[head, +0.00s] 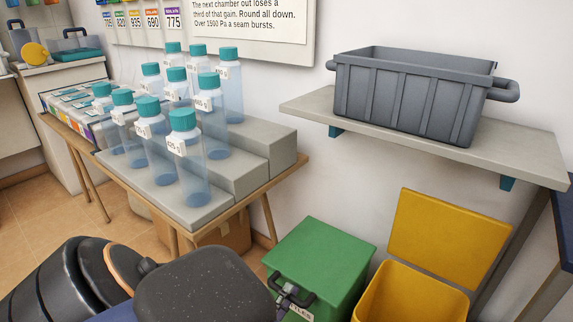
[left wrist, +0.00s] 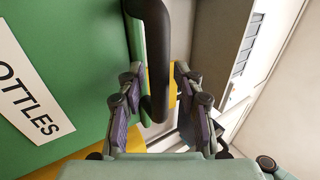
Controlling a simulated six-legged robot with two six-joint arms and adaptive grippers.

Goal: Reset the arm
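My left gripper (head: 289,299) is low in the head view, at the front of a closed green bin (head: 325,255), partly hidden behind my dark arm. In the left wrist view the two fingers of this gripper (left wrist: 158,108) stand apart. A dark bar handle (left wrist: 157,55) of the green bin (left wrist: 85,50) runs between them, and a gap shows on the right side of the bar. Whether the left finger touches the bar I cannot tell. The bin's white label (left wrist: 30,90) reads "OTTLES" in part. My right gripper is not in view.
A yellow bin (head: 410,290) with its lid raised stands right of the green bin. A grey crate (head: 415,95) sits on a wall shelf (head: 530,155). Several teal-capped bottles (head: 190,160) stand on grey steps on a wooden table (head: 290,172). Tiled floor shows at left.

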